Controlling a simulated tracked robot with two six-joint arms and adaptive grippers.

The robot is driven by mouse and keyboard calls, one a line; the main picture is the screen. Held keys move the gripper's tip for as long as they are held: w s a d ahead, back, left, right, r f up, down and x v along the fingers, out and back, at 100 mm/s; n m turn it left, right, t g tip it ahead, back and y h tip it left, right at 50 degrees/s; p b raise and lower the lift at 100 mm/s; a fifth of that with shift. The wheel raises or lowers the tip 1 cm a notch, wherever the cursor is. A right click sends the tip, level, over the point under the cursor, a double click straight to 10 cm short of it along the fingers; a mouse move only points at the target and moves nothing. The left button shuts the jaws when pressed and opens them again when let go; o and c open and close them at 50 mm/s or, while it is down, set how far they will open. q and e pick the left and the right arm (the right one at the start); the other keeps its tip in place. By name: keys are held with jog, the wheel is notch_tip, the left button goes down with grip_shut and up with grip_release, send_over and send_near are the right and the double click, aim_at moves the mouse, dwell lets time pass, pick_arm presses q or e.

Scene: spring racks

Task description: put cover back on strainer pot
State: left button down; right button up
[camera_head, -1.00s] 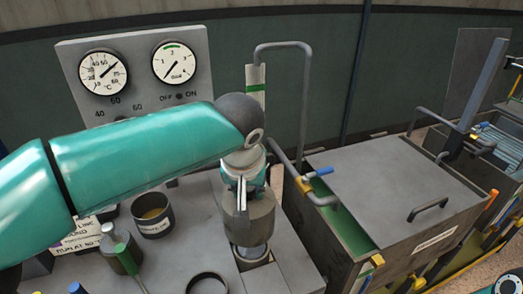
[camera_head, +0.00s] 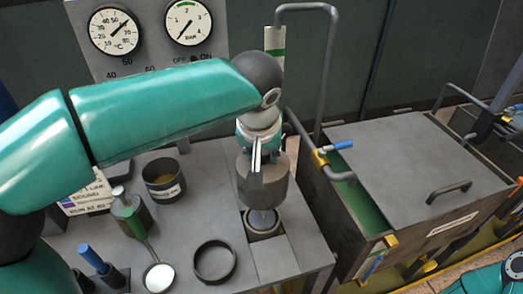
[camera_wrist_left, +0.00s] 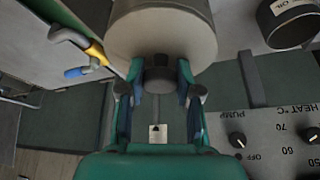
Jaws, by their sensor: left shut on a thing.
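The cover (camera_head: 264,181) is a grey cylinder hanging upright below my left gripper (camera_head: 257,150). In the left wrist view the fingers (camera_wrist_left: 159,84) are shut on its dark knob (camera_wrist_left: 160,72), with the pale round body (camera_wrist_left: 163,32) beyond. The strainer pot (camera_head: 264,231) appears to be the round, light-rimmed opening in the bench directly under the cover. A narrow pale part shows between them; I cannot tell which it belongs to, or whether cover and pot touch. My right gripper is not in view.
A dark ring (camera_head: 214,280) lies on the bench near the pot. A bent pipe (camera_head: 330,60) and a lidded tank (camera_head: 410,165) with a blue-handled valve (camera_head: 338,146) stand close right.

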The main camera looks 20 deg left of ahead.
aim_at(262, 167)
pick_arm(q)
jog(key=shift+f+b, duration=1.65)
jog(key=shift+f, duration=0.6)
dwell(0.3)
jog(key=shift+f+b, duration=0.1)
jog(key=shift+b, duration=0.25)
jog(key=shift+f, duration=0.35)
jog(key=shift+f+b, duration=3.75)
jog(key=shift+f, duration=0.2)
jog(key=c, duration=0.7)
grip_release()
jog(key=shift+s, duration=0.1)
jog(key=v, duration=1.2)
